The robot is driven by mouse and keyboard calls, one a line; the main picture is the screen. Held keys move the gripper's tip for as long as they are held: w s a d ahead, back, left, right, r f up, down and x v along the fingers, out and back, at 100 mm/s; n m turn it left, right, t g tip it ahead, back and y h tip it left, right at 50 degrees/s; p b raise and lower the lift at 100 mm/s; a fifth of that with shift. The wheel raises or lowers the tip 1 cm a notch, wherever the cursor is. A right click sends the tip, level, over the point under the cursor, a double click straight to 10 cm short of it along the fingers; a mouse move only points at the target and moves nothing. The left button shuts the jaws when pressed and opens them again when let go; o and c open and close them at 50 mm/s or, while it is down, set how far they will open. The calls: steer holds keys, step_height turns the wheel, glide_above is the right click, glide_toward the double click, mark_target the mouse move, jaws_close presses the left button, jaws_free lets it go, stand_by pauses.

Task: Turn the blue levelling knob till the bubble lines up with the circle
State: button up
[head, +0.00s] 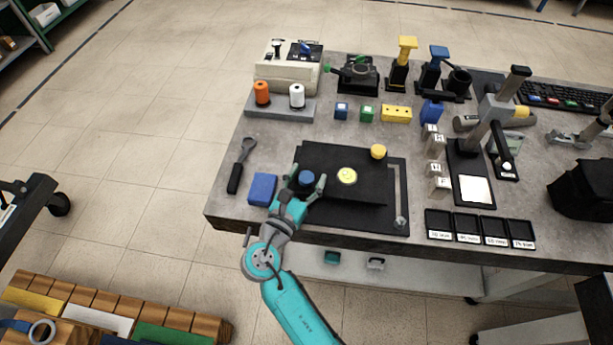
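The blue levelling knob (306,178) stands at the left front of a black plate (325,158) on the bench. A yellow knob (378,151) stands at the plate's back right. A round yellow bubble level (347,176) sits near the plate's middle. It has dark marks inside, too small to tell bubble from circle. My gripper (306,184) reaches in from the front, with one finger on each side of the blue knob. Its fingers look spread. I cannot tell whether they touch the knob.
A blue block (262,189) lies close to the left of my gripper, and a wrench (241,165) lies farther left. Labelled black trays (468,228) line the front right. Small blocks (367,114) and spools (297,96) stand behind the plate.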

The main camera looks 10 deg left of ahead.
steer(key=c, duration=1)
steer(key=shift+a+m+g+h, duration=0.1)
steer(key=shift+m+g+h, duration=0.6)
steer(key=shift+m+h, duration=0.65)
steer(key=shift+m+g+h, duration=0.95)
steer(key=shift+g+h, duration=0.25)
steer(key=shift+h, duration=0.45)
steer(key=o, duration=1.1)
steer(key=shift+o, duration=0.2)
steer(key=shift+s, duration=0.1)
steer(key=v, duration=1.1)
steer(key=shift+s+a+f, duration=0.15)
steer(key=shift+s+a, duration=0.1)
steer(key=shift+s, duration=0.05)
